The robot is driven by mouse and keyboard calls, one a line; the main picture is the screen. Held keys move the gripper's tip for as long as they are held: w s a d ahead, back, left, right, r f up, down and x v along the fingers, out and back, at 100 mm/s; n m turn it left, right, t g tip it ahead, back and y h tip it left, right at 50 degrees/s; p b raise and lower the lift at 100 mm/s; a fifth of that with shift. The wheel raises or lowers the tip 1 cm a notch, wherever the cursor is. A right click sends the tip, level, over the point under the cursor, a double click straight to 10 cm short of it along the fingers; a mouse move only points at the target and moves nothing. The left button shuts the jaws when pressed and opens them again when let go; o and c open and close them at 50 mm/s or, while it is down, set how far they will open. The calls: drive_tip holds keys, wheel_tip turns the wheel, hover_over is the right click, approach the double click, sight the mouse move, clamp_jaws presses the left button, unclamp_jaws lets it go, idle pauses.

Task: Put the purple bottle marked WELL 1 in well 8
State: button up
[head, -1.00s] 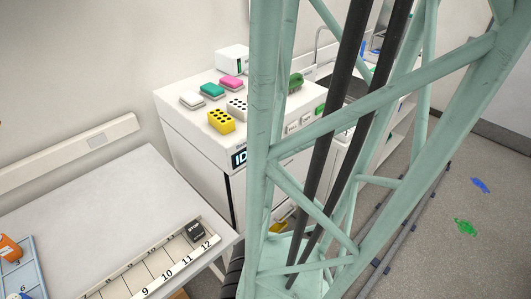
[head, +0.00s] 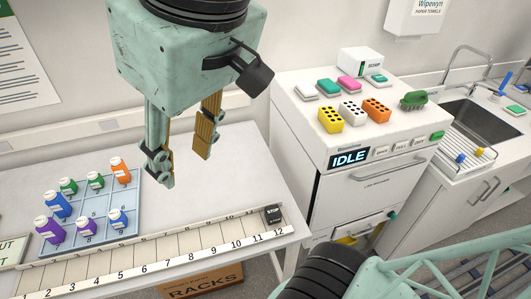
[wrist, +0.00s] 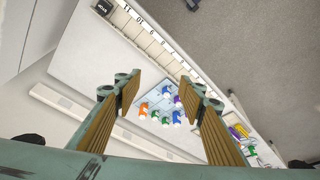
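A pale blue numbered tray (head: 131,231) holds several white-capped bottles on the bench. Two purple bottles stand in its front row, one at the left corner (head: 49,231) and one in the middle (head: 84,227), just behind the number 8. I cannot read any bottle's marking, so I cannot tell which is WELL 1. Well 8 appears to lie under the middle one. My gripper (head: 182,163) is open and empty, above and right of the tray. In the wrist view the tray (wrist: 153,124) shows between the spread fingers (wrist: 160,88), well beyond them.
A numbered strip (head: 170,250) runs along the bench's front edge, with a black STOP block (head: 272,215) at its right end. Bare bench lies right of the tray. A white machine reading IDLE (head: 350,158) stands to the right, with coloured blocks on top.

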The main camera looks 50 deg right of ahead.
drive_tip(key=shift+m, duration=0.5)
drive_tip(key=s, duration=0.1)
drive_tip(key=s+d, duration=0.1)
drive_tip(key=s, duration=0.2)
drive_tip(key=shift+d+f, duration=0.25)
drive_tip(key=shift+f, duration=0.15)
